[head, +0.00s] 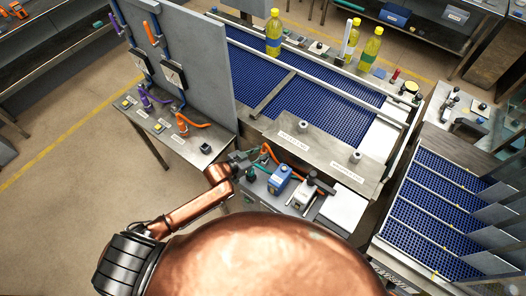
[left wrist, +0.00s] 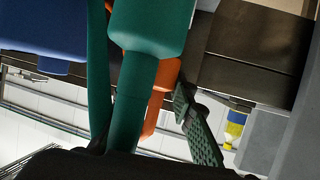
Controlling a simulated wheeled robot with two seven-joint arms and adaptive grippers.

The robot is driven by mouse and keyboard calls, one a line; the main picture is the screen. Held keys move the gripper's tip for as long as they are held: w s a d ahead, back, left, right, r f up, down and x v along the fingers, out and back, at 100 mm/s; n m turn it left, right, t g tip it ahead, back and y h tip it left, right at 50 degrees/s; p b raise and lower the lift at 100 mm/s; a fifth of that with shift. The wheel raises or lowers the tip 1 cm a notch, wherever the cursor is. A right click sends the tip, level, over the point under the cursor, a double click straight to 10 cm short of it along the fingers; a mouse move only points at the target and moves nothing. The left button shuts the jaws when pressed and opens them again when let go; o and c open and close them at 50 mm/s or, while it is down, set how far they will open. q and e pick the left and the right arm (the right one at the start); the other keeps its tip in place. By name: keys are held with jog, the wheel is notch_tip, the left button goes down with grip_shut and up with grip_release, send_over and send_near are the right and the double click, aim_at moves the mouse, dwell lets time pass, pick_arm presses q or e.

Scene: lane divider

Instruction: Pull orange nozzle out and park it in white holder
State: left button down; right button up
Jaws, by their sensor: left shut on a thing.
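The orange nozzle (head: 266,149) is at my left gripper (head: 252,156), above the back left of the small bench in the head view. In the left wrist view the orange nozzle (left wrist: 162,78) is partly behind a large green nozzle-like body (left wrist: 150,25). One ridged finger shows to its right; the left gripper is shut on the orange nozzle, though the contact is mostly hidden. A white holder (head: 302,193) stands on the bench, to the right of and nearer than a blue holder (head: 279,178). My right gripper is not in view.
A green item (head: 250,174) stands close below my left gripper. A white flat block (head: 342,209) lies to the right. Another orange nozzle (head: 181,124) and a purple one (head: 145,99) are on the side table.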

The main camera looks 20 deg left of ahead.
pick_arm(q)
jog(key=shift+f+b, duration=0.65)
jog(key=shift+f, duration=0.45)
jog(key=c, duration=1.6)
grip_release()
jog(key=v, duration=1.2)
jog(key=shift+r, duration=0.1)
jog(key=shift+d, duration=0.1)
